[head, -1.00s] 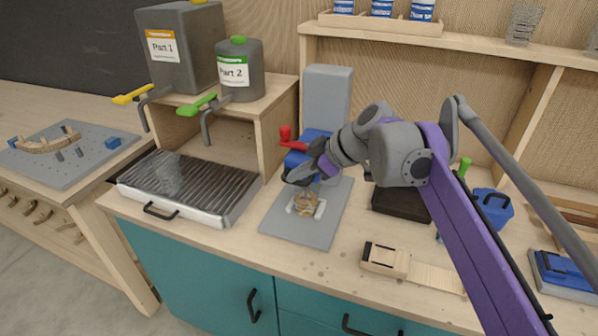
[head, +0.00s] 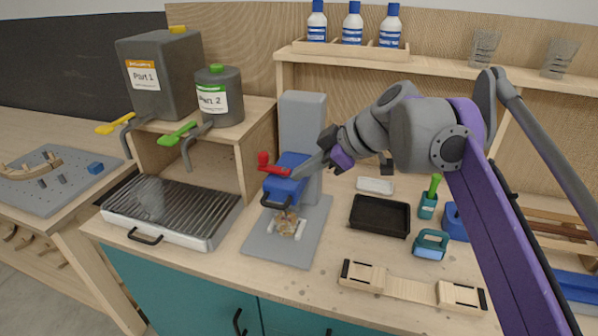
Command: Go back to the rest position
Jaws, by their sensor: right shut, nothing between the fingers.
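My right gripper (head: 329,162) is shut and empty. It is in the air beside the blue head of the grey press-like machine (head: 303,122), at its right side in the picture. The machine has a red knob (head: 264,161) and a grey base plate (head: 262,244). A small brownish piece (head: 287,222) sits on that plate under the blue head. My right arm reaches in from the right edge over the bench. My left gripper is not in view.
A black tray (head: 380,216), a teal-handled tool (head: 431,244) and a wooden strip piece (head: 410,287) lie on the bench at right. A grill-topped tray (head: 172,211) stands at left below the Part 1 (head: 163,75) and Part 2 (head: 219,97) containers. A bottle shelf (head: 430,66) runs behind.

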